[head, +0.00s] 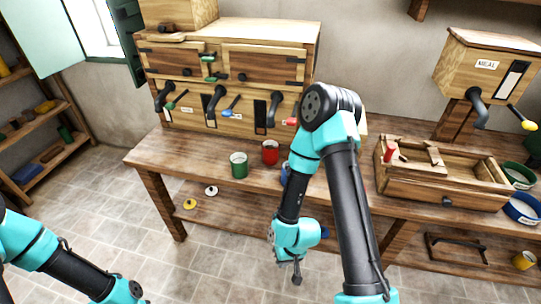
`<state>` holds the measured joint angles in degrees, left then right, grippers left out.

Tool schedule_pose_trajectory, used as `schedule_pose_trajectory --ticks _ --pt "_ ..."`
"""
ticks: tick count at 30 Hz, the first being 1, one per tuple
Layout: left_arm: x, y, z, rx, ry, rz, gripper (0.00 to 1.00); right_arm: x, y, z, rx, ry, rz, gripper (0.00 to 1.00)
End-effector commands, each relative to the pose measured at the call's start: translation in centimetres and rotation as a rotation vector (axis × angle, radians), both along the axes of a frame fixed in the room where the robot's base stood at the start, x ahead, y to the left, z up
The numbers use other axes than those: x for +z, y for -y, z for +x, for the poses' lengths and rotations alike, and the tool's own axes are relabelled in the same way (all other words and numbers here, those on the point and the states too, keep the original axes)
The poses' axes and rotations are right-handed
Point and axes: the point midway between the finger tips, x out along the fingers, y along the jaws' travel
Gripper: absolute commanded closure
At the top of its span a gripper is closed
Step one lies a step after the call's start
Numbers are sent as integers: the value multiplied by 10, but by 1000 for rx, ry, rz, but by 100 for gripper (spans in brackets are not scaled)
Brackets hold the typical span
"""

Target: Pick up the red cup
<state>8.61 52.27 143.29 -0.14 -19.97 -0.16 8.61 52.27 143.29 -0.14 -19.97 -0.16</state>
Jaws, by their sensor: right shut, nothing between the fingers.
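The red cup (270,154) stands upright on the wooden bench, left of my right arm's raised elbow. A green cup (238,168) stands beside it to the left. A blue cup (285,176) stands to its lower right, mostly hidden behind my right arm. My right gripper (297,277) is shut and empty. It hangs in front of the bench, well below the red cup in the picture and apart from it. My left arm shows at the lower left, but its gripper is out of view.
A wooden cabinet (225,65) with levers stands behind the cups. The bench (185,152) is clear left of the green cup. An open wooden box (440,190) sits to the right of my right arm, with a meal hopper (487,75) behind it. A lower shelf (230,215) holds small items.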

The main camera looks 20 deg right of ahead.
Motion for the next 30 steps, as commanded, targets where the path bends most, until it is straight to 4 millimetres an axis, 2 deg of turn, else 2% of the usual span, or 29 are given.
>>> schedule_pose_trajectory --ticks 11,30 --pt "0 0 0 0 0 0 100 0 0 0 0 0 0 100" --pt "0 0 0 0 0 0 39 0 0 0 0 0 0 100"
